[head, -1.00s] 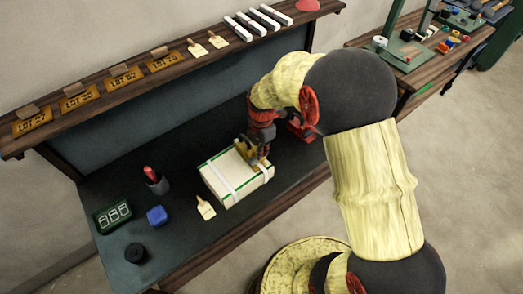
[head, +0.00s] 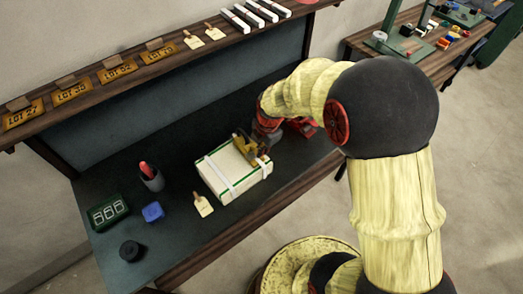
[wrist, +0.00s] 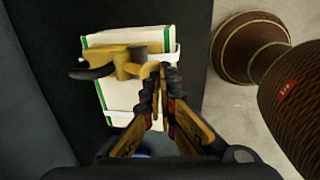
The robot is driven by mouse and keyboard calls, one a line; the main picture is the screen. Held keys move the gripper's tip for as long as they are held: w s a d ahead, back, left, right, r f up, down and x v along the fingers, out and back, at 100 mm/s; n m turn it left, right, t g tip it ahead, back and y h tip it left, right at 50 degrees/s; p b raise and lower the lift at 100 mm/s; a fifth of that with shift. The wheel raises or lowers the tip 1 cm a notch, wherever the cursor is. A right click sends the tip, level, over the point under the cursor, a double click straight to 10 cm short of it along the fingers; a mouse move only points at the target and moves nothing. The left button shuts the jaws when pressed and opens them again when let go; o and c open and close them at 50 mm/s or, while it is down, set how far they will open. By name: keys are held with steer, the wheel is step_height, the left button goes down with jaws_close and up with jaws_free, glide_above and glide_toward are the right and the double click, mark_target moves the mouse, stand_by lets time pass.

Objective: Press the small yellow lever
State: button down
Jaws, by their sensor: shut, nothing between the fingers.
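A yellow strapping tool with a dark curved handle sits on a white box with green edges; the tool (wrist: 125,60) and box (wrist: 122,95) show in the wrist view. The tool (head: 244,148) and box (head: 232,172) also show in the head view. A small yellow lever (wrist: 149,70) sticks out from the tool's right side. My gripper (wrist: 164,69) is shut and empty, its fingertips right beside the lever's end. I cannot tell whether they touch. In the head view my fingers are mostly hidden behind the tool and wrist.
White straps (head: 217,175) cross the box. A shelf (head: 150,62) runs along the back.

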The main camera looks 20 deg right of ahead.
steer(key=f+b, duration=0.1)
steer(key=b, duration=0.1)
steer(key=s+f+b, duration=0.2)
steer(key=b, duration=0.1)
steer(key=shift+d+f+t+b, duration=0.2)
steer(key=shift+d+t+b, duration=0.1)
steer(key=shift+t, duration=0.1)
steer(key=shift+r, duration=0.1)
steer(key=shift+r+p, duration=0.3)
steer(key=shift+r, duration=0.5)
